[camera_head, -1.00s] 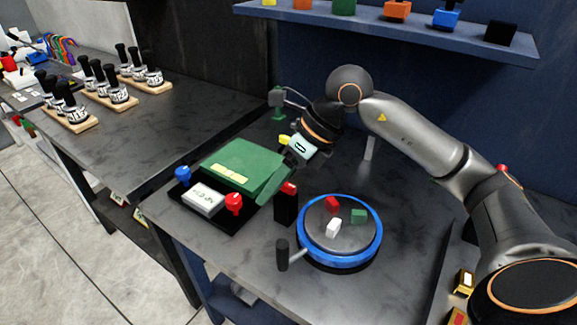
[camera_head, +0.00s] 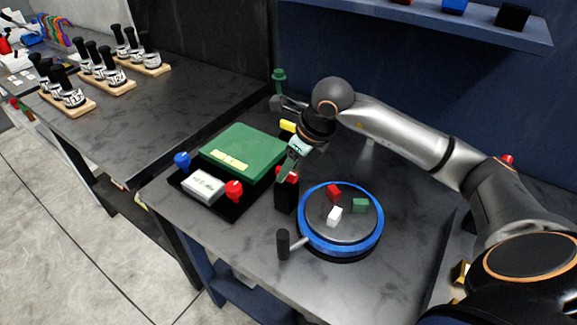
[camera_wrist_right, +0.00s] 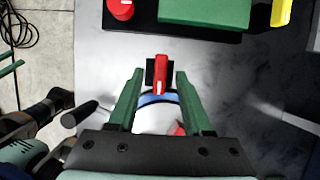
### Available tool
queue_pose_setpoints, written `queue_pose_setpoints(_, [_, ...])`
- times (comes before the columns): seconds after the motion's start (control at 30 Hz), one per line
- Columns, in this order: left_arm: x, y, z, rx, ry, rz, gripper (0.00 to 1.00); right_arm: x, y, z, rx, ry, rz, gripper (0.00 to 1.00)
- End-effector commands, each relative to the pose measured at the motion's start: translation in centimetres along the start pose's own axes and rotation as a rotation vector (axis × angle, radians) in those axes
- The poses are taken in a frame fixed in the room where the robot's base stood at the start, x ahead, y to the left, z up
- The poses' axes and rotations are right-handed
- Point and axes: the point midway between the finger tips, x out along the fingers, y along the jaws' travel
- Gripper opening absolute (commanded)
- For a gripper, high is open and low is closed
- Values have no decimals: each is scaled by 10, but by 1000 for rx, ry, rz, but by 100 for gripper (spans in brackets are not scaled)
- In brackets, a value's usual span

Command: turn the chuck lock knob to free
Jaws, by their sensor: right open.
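The red knob (camera_head: 292,174) with a white line on its top sits on a black post (camera_head: 286,197), left of the round blue-rimmed chuck table (camera_head: 378,235). In the right wrist view, the red knob (camera_wrist_right: 160,72) is between the fingertips, its white line running roughly along the view's vertical. My right gripper (camera_head: 287,169) is open over the knob, with one green finger on each side (camera_wrist_right: 160,84). A gap shows on both sides, so the fingers are not closed on it. My left gripper is not identifiable.
The chuck table carries red (camera_head: 334,192), green (camera_head: 360,205) and white (camera_head: 334,216) blocks. A black-handled crank (camera_head: 283,244) sticks out at its front left.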

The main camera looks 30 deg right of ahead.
Motion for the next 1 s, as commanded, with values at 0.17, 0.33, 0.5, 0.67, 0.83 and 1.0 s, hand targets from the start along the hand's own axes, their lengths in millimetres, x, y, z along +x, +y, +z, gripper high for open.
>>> queue_pose_setpoints(0.17, [-1,0,-1,0,-1,0,50,10,0,0,1,-1,0,50])
queue_pose_setpoints(0.33, [-1,0,0,0,-1,0,50,11,0,0,0,-1,0,50])
queue_pose_setpoints(0.5, [-1,0,0,0,-1,0,50,10,0,0,0,-1,0,40])
queue_pose_setpoints(0.67, [-1,0,0,0,-1,0,50,10,0,0,0,-1,0,22])
queue_pose_setpoints(0.83, [-1,0,0,0,-1,0,50,10,0,0,0,-1,0,3])
queue_pose_setpoints(1.0, [-1,0,0,0,-1,0,50,10,0,0,0,-1,0,0])
